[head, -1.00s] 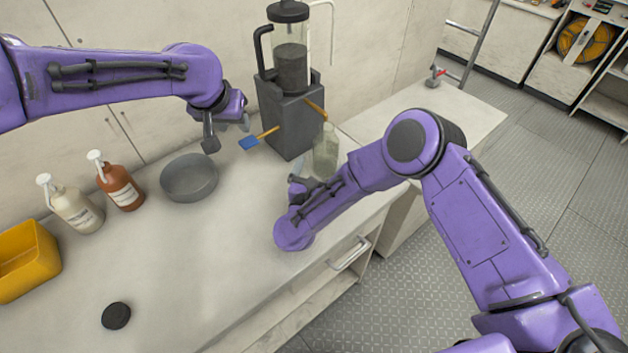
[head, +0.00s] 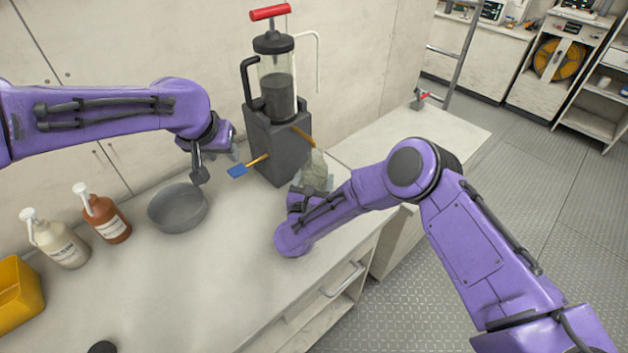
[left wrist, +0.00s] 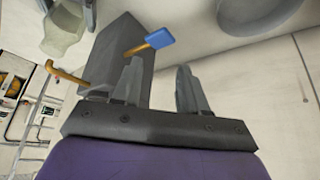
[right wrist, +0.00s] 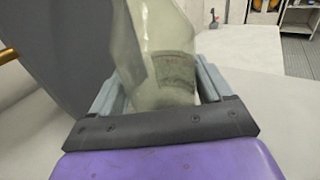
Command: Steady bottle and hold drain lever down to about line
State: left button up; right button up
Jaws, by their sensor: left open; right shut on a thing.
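A translucent greenish bottle (head: 316,170) stands upright beside the dark dispenser block, just under its brass spout (head: 303,136). My right gripper (head: 308,190) is shut on the bottle; in the right wrist view the bottle (right wrist: 163,60) sits between both fingers. The drain lever, a brass rod with a blue paddle (head: 238,170), sticks out of the block's left side. My left gripper (head: 217,164) is open and empty, just above and left of the paddle. In the left wrist view the blue paddle (left wrist: 160,38) lies beyond the open fingers. The liquid level and any line are unclear.
The dispenser block (head: 276,147) carries a clear cylinder of dark contents with a red top handle (head: 269,12). A grey bowl (head: 178,208), two pump bottles (head: 104,216) and a yellow bin (head: 20,298) stand to the left. The front counter (head: 215,275) is mostly clear.

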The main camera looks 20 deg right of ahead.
jog(key=shift+o, duration=1.4)
jog(key=c, duration=0.5)
